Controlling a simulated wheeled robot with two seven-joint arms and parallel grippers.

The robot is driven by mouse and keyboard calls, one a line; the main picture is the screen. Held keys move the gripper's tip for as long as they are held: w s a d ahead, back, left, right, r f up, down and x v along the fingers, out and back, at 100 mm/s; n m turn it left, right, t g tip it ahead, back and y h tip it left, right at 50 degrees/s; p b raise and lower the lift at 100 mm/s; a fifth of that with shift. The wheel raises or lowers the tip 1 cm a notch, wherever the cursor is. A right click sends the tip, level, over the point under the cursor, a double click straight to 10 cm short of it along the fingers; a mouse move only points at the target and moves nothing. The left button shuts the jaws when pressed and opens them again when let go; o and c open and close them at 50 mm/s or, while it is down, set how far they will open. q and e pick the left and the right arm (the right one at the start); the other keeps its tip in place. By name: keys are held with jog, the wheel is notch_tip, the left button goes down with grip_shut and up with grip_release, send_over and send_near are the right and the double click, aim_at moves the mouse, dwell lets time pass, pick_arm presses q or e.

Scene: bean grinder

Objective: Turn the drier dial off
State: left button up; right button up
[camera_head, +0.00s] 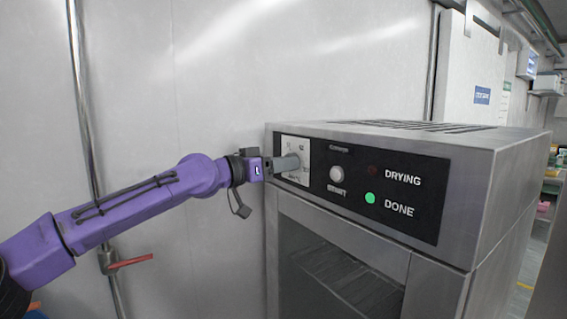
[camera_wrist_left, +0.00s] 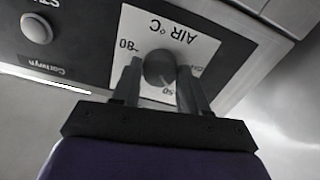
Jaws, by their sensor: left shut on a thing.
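The drier (camera_head: 400,190) is a grey metal box with a black control panel (camera_head: 430,185). Its dial sits on a white label plate (camera_head: 304,150) at the panel's left end. In the left wrist view the dark round dial (camera_wrist_left: 159,68) shows on the white plate (camera_wrist_left: 200,42) marked "AIR °C". My left gripper (camera_head: 290,162) is at the dial in the head view, its fingers hiding much of it. In the left wrist view the left gripper (camera_wrist_left: 160,82) has one finger on each side of the dial and is shut on it. My right gripper is not in view.
A round start button (camera_head: 337,173) sits right of the dial. The green "DONE" light (camera_head: 370,198) is lit and the "DRYING" light (camera_head: 372,169) is dark.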

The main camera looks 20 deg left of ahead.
pick_arm(q)
jog(key=n+p, duration=0.1)
jog(key=n, duration=0.4)
jog(key=n+p, duration=0.2)
jog(key=n, duration=0.3)
jog(key=shift+d+f+n, duration=0.15)
jog(key=shift+f+n, duration=0.05)
jog(key=shift+n, duration=0.2)
dwell(0.4)
jog(key=o, duration=1.1)
jog(key=shift+c, duration=0.2)
jog(key=shift+r, duration=0.1)
jog(key=b+v, duration=0.3)
jog(key=v, duration=0.7)
jog(key=shift+s+b, duration=0.25)
jog(key=shift+b, duration=0.05)
